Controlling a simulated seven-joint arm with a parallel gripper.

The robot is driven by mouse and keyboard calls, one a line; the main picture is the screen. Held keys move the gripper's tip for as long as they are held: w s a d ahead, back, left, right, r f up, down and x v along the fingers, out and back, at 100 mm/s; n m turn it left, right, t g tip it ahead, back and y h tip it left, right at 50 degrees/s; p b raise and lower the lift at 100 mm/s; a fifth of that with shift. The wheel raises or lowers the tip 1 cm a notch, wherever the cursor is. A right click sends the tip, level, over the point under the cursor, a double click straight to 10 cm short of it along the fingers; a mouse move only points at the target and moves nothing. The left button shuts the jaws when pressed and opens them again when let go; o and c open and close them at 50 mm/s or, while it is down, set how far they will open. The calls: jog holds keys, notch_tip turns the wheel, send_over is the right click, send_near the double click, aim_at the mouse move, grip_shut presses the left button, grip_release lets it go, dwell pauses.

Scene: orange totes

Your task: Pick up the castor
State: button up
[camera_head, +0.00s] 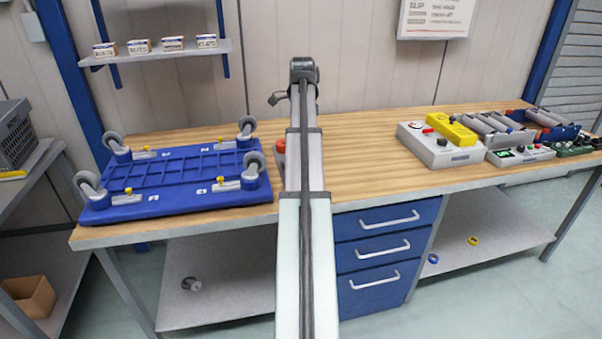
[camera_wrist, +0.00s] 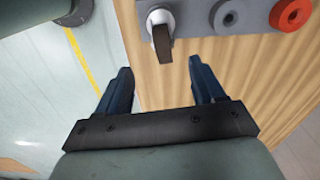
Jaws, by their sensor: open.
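Several grey-wheeled castors stand on a blue base (camera_head: 190,200) at the left of the bench: a back-right castor (camera_head: 247,126), a front-right castor (camera_head: 257,162), a front-left castor (camera_head: 88,184) and a back-left castor (camera_head: 113,141). My gripper (camera_wrist: 160,72) is open and empty in the wrist view, over the bench edge. My arm hides it in the head view. No castor is clear in the wrist view.
A grey panel with a black-levered switch (camera_wrist: 161,36), a grey knob (camera_wrist: 228,15) and a red ring (camera_wrist: 291,13) lies just beyond my fingertips. A control box (camera_head: 436,148) and other devices stand on the right of the wooden bench (camera_head: 370,150). Blue drawers (camera_head: 380,250) are below.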

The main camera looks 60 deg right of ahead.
jog(key=f, duration=1.2)
jog(key=shift+w+f, duration=0.1)
jog(key=shift+w, duration=0.25)
jog(key=shift+c, duration=0.5)
grip_shut()
